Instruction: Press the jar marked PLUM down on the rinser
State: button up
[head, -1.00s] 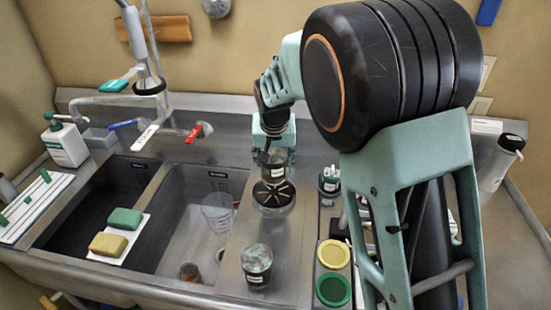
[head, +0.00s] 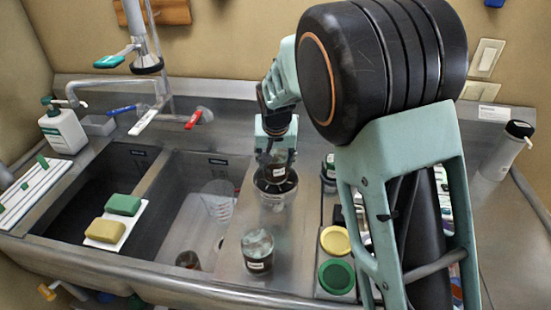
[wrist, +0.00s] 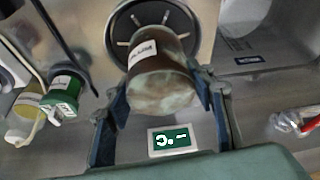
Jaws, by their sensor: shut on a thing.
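My gripper (wrist: 163,84) is shut around a jar (wrist: 162,88) with brownish contents and a white label. The label is blurred but looks like PLUM. In the head view, the held jar (head: 277,172) is at the rinser (head: 274,197), a round dark fixture in the steel counter. In the wrist view, the rinser's spoked disc (wrist: 124,22) shows behind the jar's far end. The jar overlaps the rinser in both views; I cannot tell whether they touch. My gripper also shows in the head view (head: 276,156).
Another labelled jar (head: 257,250) stands on the counter in front of the rinser. A tray with a yellow lid (head: 335,240) and a green lid (head: 336,277) lies to the right. The sink basin (head: 185,225) on the left holds a clear measuring jug (head: 217,200).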

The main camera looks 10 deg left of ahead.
jog(key=shift+f+b, duration=0.95)
jog(key=shift+f, duration=0.15)
dwell(0.6)
dwell(1.5)
jog(key=shift+r+p, duration=2.5)
jog(key=shift+r, duration=1.55)
